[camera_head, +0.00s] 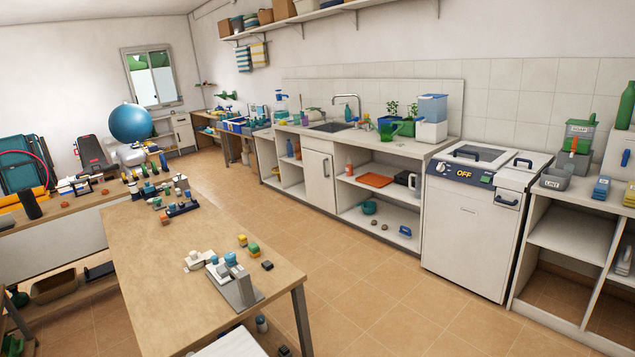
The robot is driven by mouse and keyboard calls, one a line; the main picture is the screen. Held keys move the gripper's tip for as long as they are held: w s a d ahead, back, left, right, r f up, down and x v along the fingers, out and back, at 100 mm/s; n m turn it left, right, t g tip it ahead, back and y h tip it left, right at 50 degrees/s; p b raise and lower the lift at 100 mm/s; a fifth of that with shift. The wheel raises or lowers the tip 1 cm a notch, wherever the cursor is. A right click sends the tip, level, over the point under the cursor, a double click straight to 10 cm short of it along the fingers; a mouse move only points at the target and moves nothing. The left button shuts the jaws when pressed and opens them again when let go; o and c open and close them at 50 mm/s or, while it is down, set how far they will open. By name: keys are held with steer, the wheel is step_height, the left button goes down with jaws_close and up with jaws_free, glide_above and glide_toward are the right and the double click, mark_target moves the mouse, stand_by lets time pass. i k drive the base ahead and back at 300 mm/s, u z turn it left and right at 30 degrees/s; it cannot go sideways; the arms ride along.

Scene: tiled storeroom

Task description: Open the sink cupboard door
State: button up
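The sink cupboard door (316,186) is a pale upright panel in the middle of the counter unit, under the sink (331,127) and its tall curved tap (347,99). The door looks closed, flush with the cupboard front. A small dark vertical handle (326,168) sits near its upper right side. The door is across the room from me, beyond the wooden table. I cannot make out my gripper in this view.
A wooden table (150,240) with small blocks stands in the near left. Open shelves flank the door, the right one holding an orange tray (374,180). A white appliance (470,235) marked OFF stands farther right. Tiled floor (345,290) between table and counter is clear.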

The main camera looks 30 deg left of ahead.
mark_target(319, 167)
steer(key=z, duration=0.45)
steer(key=i, duration=3.95)
steer(key=u, duration=2)
steer(key=i, duration=0.55)
steer(key=u, duration=0.05)
